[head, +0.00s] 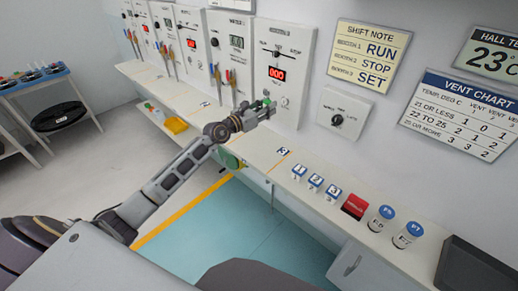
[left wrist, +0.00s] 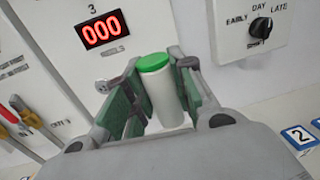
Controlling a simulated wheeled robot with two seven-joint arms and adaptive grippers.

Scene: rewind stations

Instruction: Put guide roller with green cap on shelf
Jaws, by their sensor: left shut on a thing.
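The guide roller with green cap (left wrist: 162,97) is a white cylinder, held nearly upright between the green-padded fingers of my left gripper (left wrist: 152,98). In the head view my left gripper (head: 257,110) is at the wall, in front of the panel with the red 000 display and above the long white shelf (head: 262,152). Only a small part of the roller shows there. Its lower end is hidden by the gripper in the wrist view, so I cannot tell whether it touches the shelf. My right gripper is not in view.
On the shelf to the right stand numbered blue-topped blocks (head: 315,182), a red box (head: 354,206), two blue-capped jars (head: 381,220) and a dark tray (head: 478,268). A dial box (head: 342,114) is on the wall.

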